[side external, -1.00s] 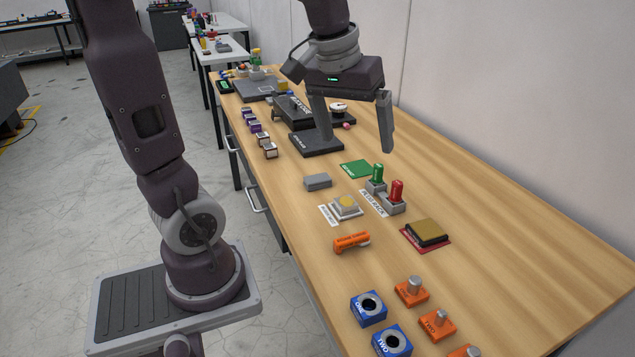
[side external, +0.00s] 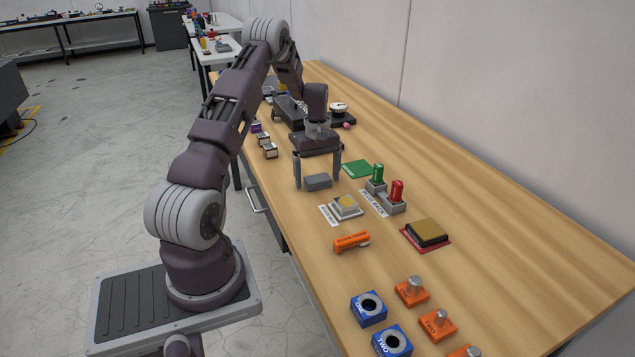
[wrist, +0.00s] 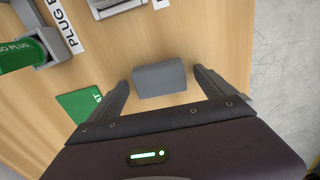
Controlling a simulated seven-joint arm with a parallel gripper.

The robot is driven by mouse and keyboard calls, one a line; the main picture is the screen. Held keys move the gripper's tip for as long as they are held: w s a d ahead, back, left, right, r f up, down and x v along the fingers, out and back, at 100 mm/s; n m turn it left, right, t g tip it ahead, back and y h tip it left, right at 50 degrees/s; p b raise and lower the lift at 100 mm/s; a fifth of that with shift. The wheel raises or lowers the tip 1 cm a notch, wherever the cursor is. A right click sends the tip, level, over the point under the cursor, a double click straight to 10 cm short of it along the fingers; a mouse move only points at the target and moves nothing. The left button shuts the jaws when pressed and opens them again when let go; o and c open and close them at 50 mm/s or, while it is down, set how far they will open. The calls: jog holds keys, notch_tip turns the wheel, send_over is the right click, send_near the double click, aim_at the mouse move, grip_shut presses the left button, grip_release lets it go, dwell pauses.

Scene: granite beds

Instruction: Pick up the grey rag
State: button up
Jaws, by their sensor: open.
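The grey rag (side external: 317,182) is a small, flat, block-like grey piece lying on the wooden table. In the wrist view the rag (wrist: 160,79) lies ahead of and between my two fingers, with wood showing on both sides of it. My gripper (side external: 318,183) is open and points down over the rag, one finger to its left and one to its right. In the wrist view my gripper (wrist: 160,82) is spread wider than the rag, and I see no contact. The exact height of the fingertips above the table is hard to tell.
A green square (side external: 357,169) lies close to the right finger. A green plug (side external: 377,173) and a red plug (side external: 396,191) stand in grey holders farther right. Bare wood lies around the rag.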

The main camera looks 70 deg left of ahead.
aim_at(318, 178)
jog(key=c, duration=1.4)
notch_tip(318, 178, up, 10)
